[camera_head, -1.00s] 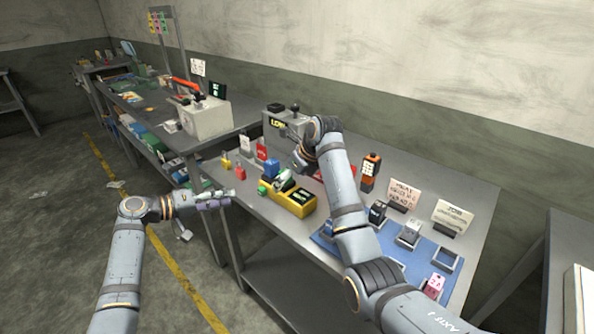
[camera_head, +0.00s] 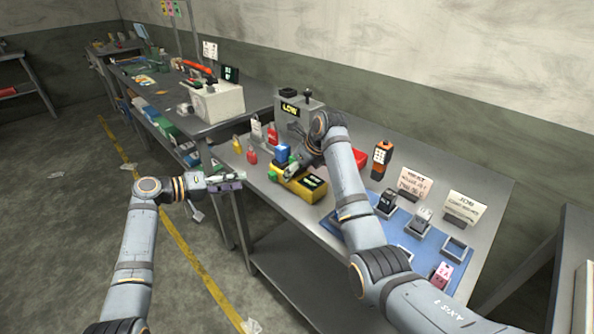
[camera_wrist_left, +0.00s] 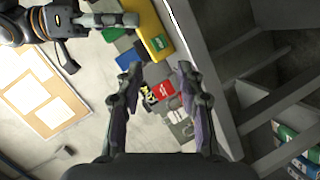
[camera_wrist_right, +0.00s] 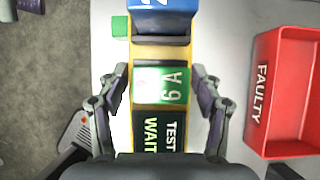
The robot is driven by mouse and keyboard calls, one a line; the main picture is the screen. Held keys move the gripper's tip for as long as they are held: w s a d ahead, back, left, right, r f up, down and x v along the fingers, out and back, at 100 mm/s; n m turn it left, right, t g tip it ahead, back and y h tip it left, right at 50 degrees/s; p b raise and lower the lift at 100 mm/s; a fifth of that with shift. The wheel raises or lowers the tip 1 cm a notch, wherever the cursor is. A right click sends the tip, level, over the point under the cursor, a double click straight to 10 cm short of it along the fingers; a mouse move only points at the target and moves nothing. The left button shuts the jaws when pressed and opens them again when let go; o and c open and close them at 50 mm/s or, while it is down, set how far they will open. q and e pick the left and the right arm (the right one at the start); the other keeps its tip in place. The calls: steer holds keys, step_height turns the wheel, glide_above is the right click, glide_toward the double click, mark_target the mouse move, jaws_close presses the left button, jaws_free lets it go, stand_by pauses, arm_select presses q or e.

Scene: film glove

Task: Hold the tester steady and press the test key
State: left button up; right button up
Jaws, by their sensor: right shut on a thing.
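The yellow tester (camera_head: 305,193) lies on the near bench, with a dark screen that reads TEST WAIT (camera_wrist_right: 160,133) in the right wrist view. A green and white block (camera_wrist_right: 160,87) sits in its middle, and a blue block (camera_wrist_right: 162,14) stands at its far end. A green key (camera_wrist_right: 120,26) juts from its side; it also shows in the head view (camera_head: 272,176). My left gripper (camera_wrist_left: 160,72) is open and empty, left of the tester, off the bench edge.
A red FAULTY tray (camera_wrist_right: 282,95) stands right of the tester. A blue mat (camera_head: 398,262) with small blocks lies to the right.

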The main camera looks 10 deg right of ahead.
steer(key=c, duration=0.4)
arm_select(q)
jaws_close()
arm_select(e)
steer(key=shift+c, duration=0.2)
stand_by(0.8)
